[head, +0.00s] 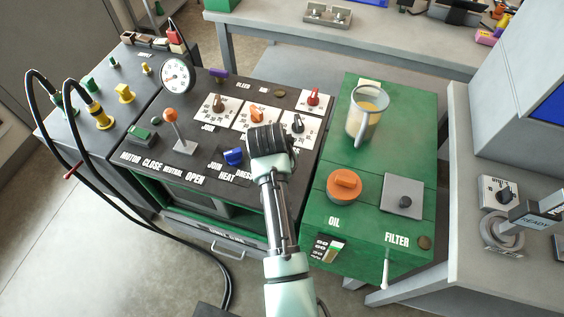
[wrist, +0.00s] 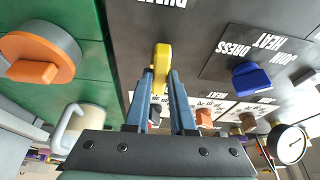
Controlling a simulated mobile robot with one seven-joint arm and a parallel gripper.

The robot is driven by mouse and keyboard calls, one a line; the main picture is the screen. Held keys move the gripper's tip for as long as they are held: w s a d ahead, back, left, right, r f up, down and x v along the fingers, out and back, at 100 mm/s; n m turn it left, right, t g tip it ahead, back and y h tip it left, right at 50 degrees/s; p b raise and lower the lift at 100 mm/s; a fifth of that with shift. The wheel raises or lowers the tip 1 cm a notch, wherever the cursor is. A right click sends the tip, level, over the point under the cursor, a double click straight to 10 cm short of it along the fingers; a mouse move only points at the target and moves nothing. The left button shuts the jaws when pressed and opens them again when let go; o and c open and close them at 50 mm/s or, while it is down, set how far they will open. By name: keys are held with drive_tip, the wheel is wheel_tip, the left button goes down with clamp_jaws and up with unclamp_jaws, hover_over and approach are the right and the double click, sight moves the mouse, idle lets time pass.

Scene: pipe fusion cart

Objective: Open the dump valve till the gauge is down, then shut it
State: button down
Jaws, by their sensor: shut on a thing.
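My gripper (wrist: 161,78) is shut on a yellow handle (wrist: 161,58) on the dark panel, a finger on each side. The upside-down white lettering beside it, cut off by the frame edge, seems to read DUMP. The handle lies lengthwise up the wrist picture. In the head view my wrist and arm hide the handle and the fingertips. The round white pressure gauge (head: 177,75) stands at the back left of the panel. It also shows in the wrist view (wrist: 290,145). Its needle is too small to read surely.
A blue knob (head: 233,157) sits just left of my wrist. An orange-topped lever (head: 170,117) stands farther left. Right of the panel, a green unit holds a clear jug (head: 366,112) and an orange cap (head: 344,185). Black hoses (head: 75,150) hang at the left.

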idle(0.3)
drive_tip(key=c, duration=0.8)
unclamp_jaws()
drive_tip(key=shift+o, duration=0.2)
drive_tip(key=v, duration=1.3)
drive_tip(key=shift+p, duration=0.4)
